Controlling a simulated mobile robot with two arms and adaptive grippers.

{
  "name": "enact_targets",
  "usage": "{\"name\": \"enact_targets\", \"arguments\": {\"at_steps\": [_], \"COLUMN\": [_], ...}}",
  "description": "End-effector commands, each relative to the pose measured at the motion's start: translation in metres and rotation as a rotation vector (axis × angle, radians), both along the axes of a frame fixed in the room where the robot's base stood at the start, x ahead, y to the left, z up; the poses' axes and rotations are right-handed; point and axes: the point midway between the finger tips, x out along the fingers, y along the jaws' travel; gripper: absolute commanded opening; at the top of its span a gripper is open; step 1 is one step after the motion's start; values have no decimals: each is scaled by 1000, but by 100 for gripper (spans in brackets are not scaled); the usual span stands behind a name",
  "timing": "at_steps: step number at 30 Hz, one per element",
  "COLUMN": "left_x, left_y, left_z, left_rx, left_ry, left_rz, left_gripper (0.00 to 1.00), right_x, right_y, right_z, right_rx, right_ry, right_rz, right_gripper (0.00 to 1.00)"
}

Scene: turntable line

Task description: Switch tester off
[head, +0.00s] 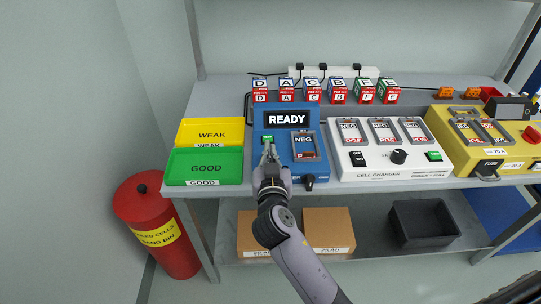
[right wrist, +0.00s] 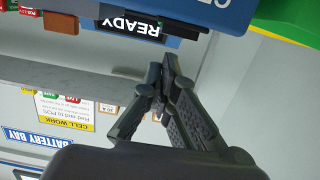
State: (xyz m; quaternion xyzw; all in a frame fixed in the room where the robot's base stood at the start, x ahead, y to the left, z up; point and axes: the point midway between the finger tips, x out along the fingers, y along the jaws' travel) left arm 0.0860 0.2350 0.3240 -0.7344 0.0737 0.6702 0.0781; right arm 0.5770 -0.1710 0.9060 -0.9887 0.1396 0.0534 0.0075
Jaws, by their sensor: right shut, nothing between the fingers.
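The blue tester (head: 312,171) stands on the bench, and its dark display (head: 287,119) reads READY. Its small green switch (head: 268,139) shows on the left of the panel, just beyond my right fingertips. The slot marked NEG (head: 304,146) is right of the switch. My right gripper (head: 268,152) is shut and empty over the tester's left front part; whether it touches the switch I cannot tell. In the right wrist view the closed fingers (right wrist: 163,68) show below the READY display (right wrist: 130,24). My left gripper is not in view.
A yellow WEAK tray (head: 208,128) and green GOOD tray (head: 205,167) sit left of the tester. The white cell charger (head: 375,160) and a yellow unit (head: 455,150) are to the right. Labelled boxes (head: 312,96) line the back. A red bin (head: 150,205) stands on the floor.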

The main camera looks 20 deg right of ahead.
Motion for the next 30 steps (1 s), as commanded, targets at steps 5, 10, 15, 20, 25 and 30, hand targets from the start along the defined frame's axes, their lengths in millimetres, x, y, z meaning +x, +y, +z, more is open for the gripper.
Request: {"name": "enact_targets", "arguments": {"at_steps": [5, 10, 15, 20, 25, 30], "left_x": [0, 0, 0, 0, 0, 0], "left_y": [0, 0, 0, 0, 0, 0], "left_z": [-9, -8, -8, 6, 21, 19], "left_rx": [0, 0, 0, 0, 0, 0], "left_ry": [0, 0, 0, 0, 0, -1], "left_rz": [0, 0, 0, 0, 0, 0], "left_gripper": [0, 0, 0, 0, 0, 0], "right_x": [1, 1, 1, 3, 6, 6], "right_y": [0, 0, 0, -1, -1, -2], "right_z": [-11, -11, -10, -8, -16, -16], "right_rx": [-1, -1, -1, 10, 29, 27], "right_ry": [-2, -2, -1, 32, 103, 99], "right_rz": [1, 1, 1, -1, -1, -1], "right_gripper": [0, 0, 0, 0, 0, 0]}}
